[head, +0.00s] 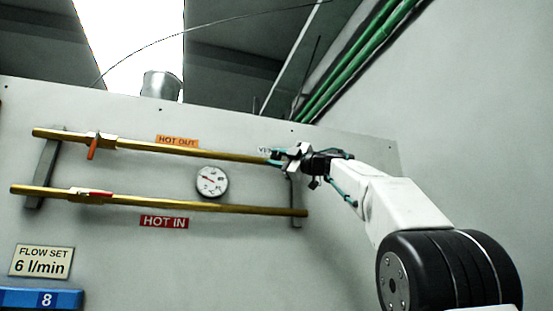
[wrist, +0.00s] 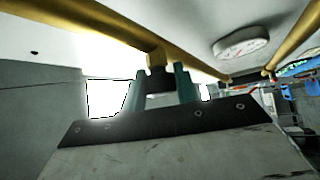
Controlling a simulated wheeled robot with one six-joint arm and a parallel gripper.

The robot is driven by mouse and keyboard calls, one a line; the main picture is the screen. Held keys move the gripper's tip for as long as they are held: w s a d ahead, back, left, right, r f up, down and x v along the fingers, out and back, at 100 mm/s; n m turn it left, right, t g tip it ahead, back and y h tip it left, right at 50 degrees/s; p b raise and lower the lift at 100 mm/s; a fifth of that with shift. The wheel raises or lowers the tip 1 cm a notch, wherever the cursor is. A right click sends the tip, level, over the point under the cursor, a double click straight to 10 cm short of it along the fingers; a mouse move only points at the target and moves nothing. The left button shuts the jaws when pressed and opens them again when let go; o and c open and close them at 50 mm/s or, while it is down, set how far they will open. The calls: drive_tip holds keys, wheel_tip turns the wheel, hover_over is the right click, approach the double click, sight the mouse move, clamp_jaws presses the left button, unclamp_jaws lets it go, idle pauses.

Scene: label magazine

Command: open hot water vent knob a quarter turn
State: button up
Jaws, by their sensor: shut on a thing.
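The vent knob (wrist: 159,80) is a small dark piece below a short brass stem (wrist: 157,57) on a brass pipe, in the wrist view. My gripper (wrist: 158,73) has its two teal fingers on either side of the knob and is shut on it. In the head view my gripper (head: 274,157) is at the right end of the upper brass pipe (head: 215,154), beside a partly covered label (head: 263,150) starting with "VE". There the knob is hidden by the gripper, and its turn angle cannot be told.
The "HOT OUT" pipe has an orange-handled valve (head: 92,148). A round gauge (head: 212,181) sits between the pipes. A bracket (head: 295,200) stands just below my gripper. The panel's lower middle is clear.

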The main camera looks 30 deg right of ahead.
drive_tip(key=shift+a, duration=0.1)
idle(0.3)
drive_tip(key=o, duration=1)
drive_tip(key=shift+c, duration=0.2)
drive_tip(key=v, duration=0.7)
drive_tip(key=shift+s, duration=0.35)
drive_tip(key=shift+f, duration=0.1)
